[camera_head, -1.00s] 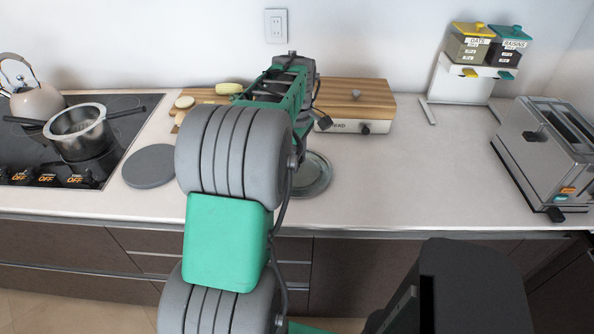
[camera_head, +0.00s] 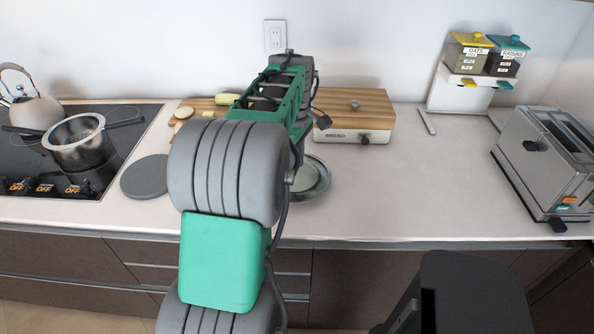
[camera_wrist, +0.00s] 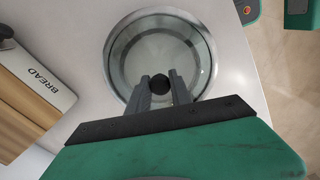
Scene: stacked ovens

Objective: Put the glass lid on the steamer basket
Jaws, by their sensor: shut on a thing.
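The glass lid (camera_head: 318,183) is a clear round lid with a metal rim, over the counter to the right of my arm, which partly hides it. In the wrist view, the glass lid (camera_wrist: 126,58) fills the upper middle, with a black knob (camera_wrist: 160,84) at its centre. My gripper (camera_wrist: 160,88) is shut on this knob, one finger on each side. I cannot tell whether the lid touches the counter. What looks like the steamer basket (camera_head: 76,130) is a metal vessel on the cooktop at left, open on top. My arm hides the gripper in the head view.
A kettle (camera_head: 36,112) stands behind the basket, and long dark handles stick out there. A dark round disc (camera_head: 146,177) lies between cooktop and arm. A bread box (camera_head: 352,120) and cutting board (camera_head: 190,108) stand behind. The counter between lid and toaster (camera_head: 548,160) is clear.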

